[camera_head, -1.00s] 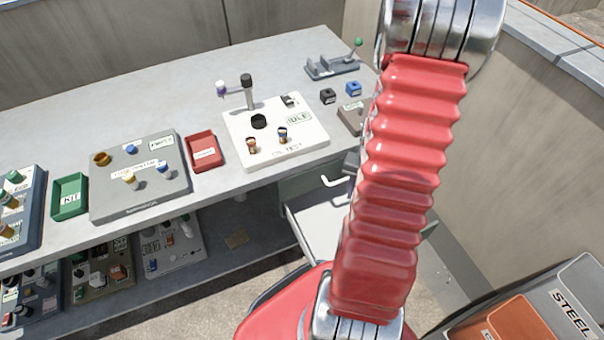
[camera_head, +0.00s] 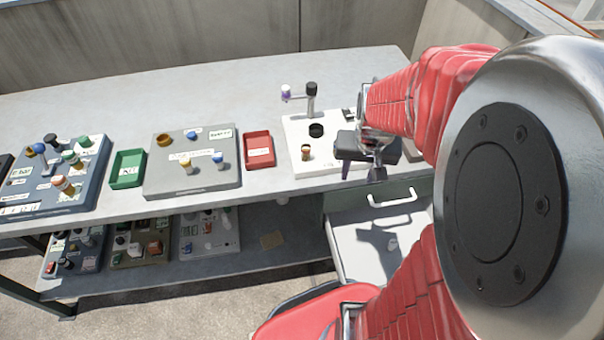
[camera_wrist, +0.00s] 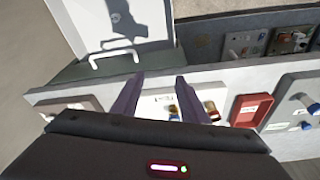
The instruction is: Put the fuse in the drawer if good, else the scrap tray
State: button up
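The white test board (camera_head: 295,128) stands on the bench with a post and a black socket (camera_head: 316,130). A copper-coloured fuse (camera_head: 306,152) stands upright at its front left. My gripper (camera_head: 362,170) hangs over the board's front right and hides the spot of the blue-topped fuse. In the wrist view my gripper (camera_wrist: 160,76) has its two fingers apart, with nothing seen held. The drawer (camera_head: 360,237) below is pulled open. A red tray (camera_head: 259,150) with an unreadable label sits left of the board.
A grey board (camera_head: 165,175) with knobs, a green tray (camera_head: 127,169) and a dark blue board (camera_head: 90,165) stand to the left. More boards lie on the lower shelf (camera_head: 255,262). The bench behind is clear. The open drawer juts out in front.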

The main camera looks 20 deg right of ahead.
jog(key=s+a+r+n+t+y, duration=0.1)
jog(key=s+a+r+n+t, duration=0.2)
jog(key=a+r, duration=1)
jog(key=s+a+n, duration=0.3)
jog(key=a, duration=0.1)
jog(key=shift+r, duration=0.35)
jog(key=shift+s, duration=0.1)
jog(key=shift+c, duration=1.1)
jog(key=shift+d, duration=0.1)
